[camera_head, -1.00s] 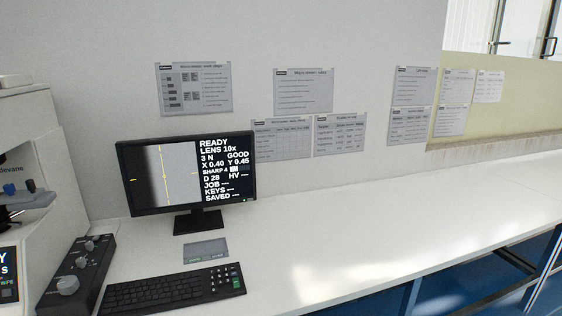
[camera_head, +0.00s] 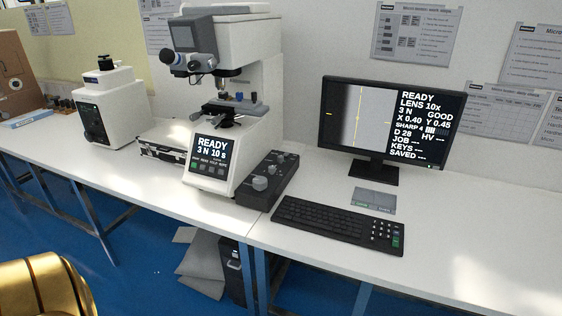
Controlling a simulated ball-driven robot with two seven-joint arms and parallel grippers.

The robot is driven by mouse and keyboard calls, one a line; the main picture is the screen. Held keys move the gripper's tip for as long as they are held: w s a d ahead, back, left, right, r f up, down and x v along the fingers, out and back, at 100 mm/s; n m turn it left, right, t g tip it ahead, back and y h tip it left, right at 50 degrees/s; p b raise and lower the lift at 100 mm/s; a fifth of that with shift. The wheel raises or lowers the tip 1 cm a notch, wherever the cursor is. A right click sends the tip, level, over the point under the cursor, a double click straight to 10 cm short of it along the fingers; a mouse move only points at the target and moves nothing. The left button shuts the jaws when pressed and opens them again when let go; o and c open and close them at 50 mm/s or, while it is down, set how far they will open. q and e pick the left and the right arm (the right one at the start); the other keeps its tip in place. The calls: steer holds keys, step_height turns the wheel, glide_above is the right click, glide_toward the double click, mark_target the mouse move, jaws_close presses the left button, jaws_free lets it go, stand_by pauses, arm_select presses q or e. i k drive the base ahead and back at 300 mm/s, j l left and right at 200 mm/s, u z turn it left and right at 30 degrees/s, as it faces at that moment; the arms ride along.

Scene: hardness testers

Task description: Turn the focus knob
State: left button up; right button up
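The hardness tester (camera_head: 243,45) is a white machine with an eyepiece, a lens and a small stage (camera_head: 235,107) over its base. Its front panel (camera_head: 211,150) reads READY, 3 N, 10 s. A dark control box (camera_head: 270,182) with several knobs lies against its right side; the largest grey knob (camera_head: 260,183) is near the front end. I cannot read which knob is for focus. The monitor (camera_head: 392,125) shows a blurry grey image with a yellow line, LENS 10x and SHARP 4. Neither gripper is in view, and nothing touches the knobs.
A black keyboard (camera_head: 338,226) and a small grey card (camera_head: 374,200) lie before the monitor. The table's right front is clear. A gold part of mine shows at lower left.

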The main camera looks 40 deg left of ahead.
mark_target(259, 184)
steer(key=u, duration=1.35)
